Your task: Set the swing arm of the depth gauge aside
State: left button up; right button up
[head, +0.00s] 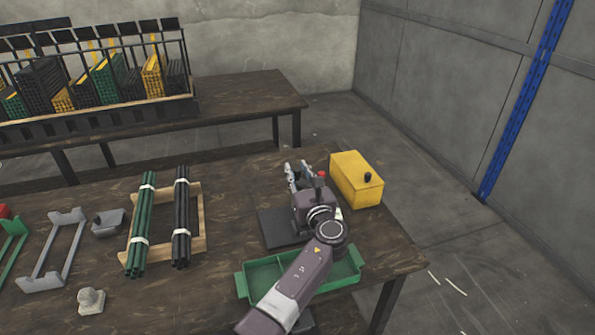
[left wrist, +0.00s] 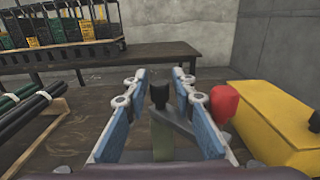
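My left gripper (head: 301,172) is over the right part of the near table in the head view. In the left wrist view the left gripper (left wrist: 160,80) is open, its blue-padded fingers apart. A black knob (left wrist: 159,96) on the depth gauge stands between the fingers, with a visible gap on either side. A grey arm (left wrist: 185,130), which looks like the swing arm, runs from below the knob toward the right finger. A red knob (left wrist: 223,102) sits just outside that finger and also shows in the head view (head: 321,174). My gripper and arm hide most of the gauge in the head view.
A yellow box (head: 352,180) with a black knob stands close on the right. A green tray (head: 262,276) lies under my forearm. A wooden rack (head: 205,212) with green and black rods is left. A dark plate (head: 275,229) lies beside the gripper.

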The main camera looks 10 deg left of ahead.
pick_arm(q)
notch_tip(320, 180, up, 10)
dwell(0.6)
jog(key=shift+c, duration=0.3)
